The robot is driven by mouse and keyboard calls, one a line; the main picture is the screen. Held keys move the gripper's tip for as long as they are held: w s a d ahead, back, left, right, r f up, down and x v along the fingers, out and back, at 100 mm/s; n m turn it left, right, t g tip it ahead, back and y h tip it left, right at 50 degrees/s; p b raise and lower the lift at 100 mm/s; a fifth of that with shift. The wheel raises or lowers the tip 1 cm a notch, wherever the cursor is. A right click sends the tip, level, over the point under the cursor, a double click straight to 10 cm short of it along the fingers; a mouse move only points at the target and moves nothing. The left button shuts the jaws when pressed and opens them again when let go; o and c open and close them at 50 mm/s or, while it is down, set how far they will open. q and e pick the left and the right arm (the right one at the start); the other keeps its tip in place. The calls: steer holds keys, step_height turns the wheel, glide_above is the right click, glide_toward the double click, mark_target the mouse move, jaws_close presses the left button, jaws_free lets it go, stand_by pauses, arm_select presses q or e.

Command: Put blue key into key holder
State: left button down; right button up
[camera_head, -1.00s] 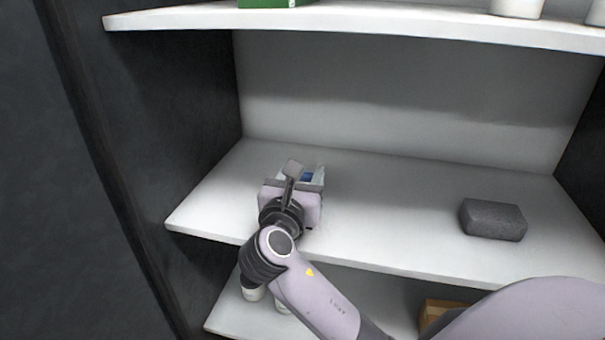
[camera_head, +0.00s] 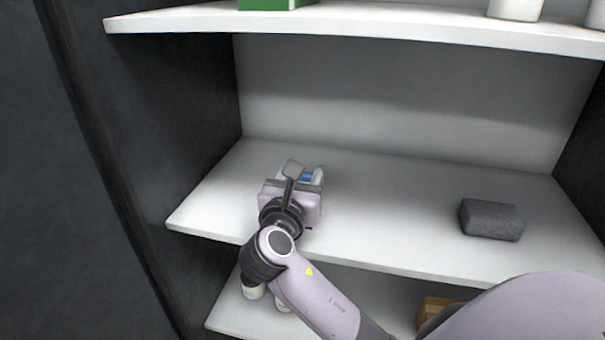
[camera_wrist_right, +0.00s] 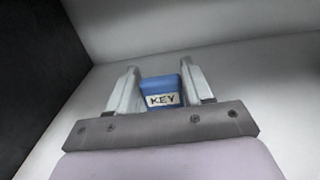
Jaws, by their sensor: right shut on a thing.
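The blue key (camera_wrist_right: 160,88) is a blue block with a white label reading "KEY". It sits between the two fingers of my right gripper (camera_wrist_right: 148,85) in the right wrist view. In the head view my right gripper (camera_head: 301,175) is over the left part of the middle shelf, shut on the blue key (camera_head: 308,176), of which only a small blue patch shows. The gripper body hides the rest. I cannot tell whether the key touches the shelf. No key holder can be made out. My left gripper is not in view.
The middle shelf (camera_head: 400,205) is mostly clear, with a dark grey block (camera_head: 491,219) at its right. The upper shelf (camera_head: 380,24) holds a green box (camera_head: 275,3) and white containers (camera_head: 515,8). A dark side wall (camera_head: 190,110) stands left. White bottles and a brown box (camera_head: 437,309) are below.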

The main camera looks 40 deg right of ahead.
steer(key=shift+p, duration=0.4)
stand_by(0.5)
steer(key=shift+f, duration=0.25)
steer(key=shift+d+r+p, duration=0.1)
steer(key=shift+r+p, duration=0.2)
steer(key=shift+p, duration=0.5)
stand_by(0.4)
steer(key=shift+s+a+p, duration=0.1)
steer(key=shift+a+p, duration=0.1)
steer(key=shift+p, duration=0.4)
stand_by(1.0)
steer(key=shift+f+b, duration=0.5)
steer(key=shift+f, duration=0.75)
stand_by(0.5)
steer(key=o, duration=1.2)
